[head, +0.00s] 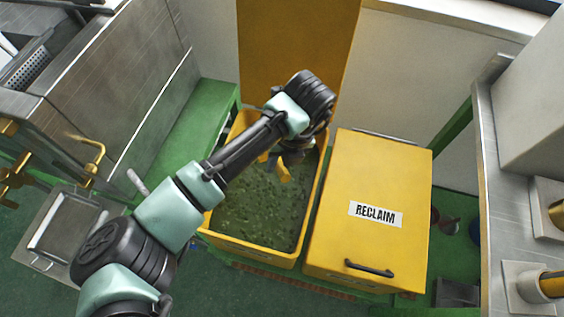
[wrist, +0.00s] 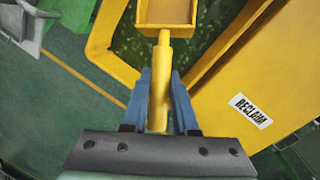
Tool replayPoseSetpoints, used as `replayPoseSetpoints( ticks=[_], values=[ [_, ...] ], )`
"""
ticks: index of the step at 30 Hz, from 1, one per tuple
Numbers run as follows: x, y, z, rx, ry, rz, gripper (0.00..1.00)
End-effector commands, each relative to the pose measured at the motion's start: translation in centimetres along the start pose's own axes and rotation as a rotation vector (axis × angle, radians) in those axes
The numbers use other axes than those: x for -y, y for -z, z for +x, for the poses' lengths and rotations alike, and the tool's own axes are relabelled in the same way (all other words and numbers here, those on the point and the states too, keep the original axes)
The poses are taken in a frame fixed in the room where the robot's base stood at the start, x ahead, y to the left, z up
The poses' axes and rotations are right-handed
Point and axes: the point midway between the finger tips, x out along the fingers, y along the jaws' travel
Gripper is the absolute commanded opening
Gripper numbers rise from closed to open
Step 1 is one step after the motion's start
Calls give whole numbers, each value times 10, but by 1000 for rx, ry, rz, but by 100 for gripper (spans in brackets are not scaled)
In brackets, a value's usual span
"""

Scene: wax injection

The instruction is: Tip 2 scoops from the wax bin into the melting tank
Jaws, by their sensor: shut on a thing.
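The wax bin (head: 250,252) is an open yellow box holding dark green pieces of wax (head: 262,215), with its yellow lid raised behind. My gripper (head: 290,158) is over the bin's far half, partly hidden by my wrist in the head view. In the wrist view, the blue fingers of my gripper (wrist: 161,102) are shut on the handle of a yellow scoop (wrist: 165,55). The visible part of the scoop's pan looks empty; its far end is cut off by the frame. The steel tank (head: 150,75) at the left may be the melting tank; its inside is not clear.
A closed yellow bin marked RECLAIM (head: 372,180) stands close on the right of the wax bin. A green bench (head: 195,135) lies to the left. Brass taps (head: 92,150) stick out above a small steel basin (head: 65,225). A steel counter (head: 495,180) runs along the right.

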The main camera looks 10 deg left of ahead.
Motion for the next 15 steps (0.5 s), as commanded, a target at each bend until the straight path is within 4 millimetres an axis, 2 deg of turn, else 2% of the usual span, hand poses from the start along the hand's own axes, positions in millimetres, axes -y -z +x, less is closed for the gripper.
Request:
replayPoseSetpoints(
  ticks=[15],
  values=[
    [13,6,70,0,1,-1,0]
  ],
)
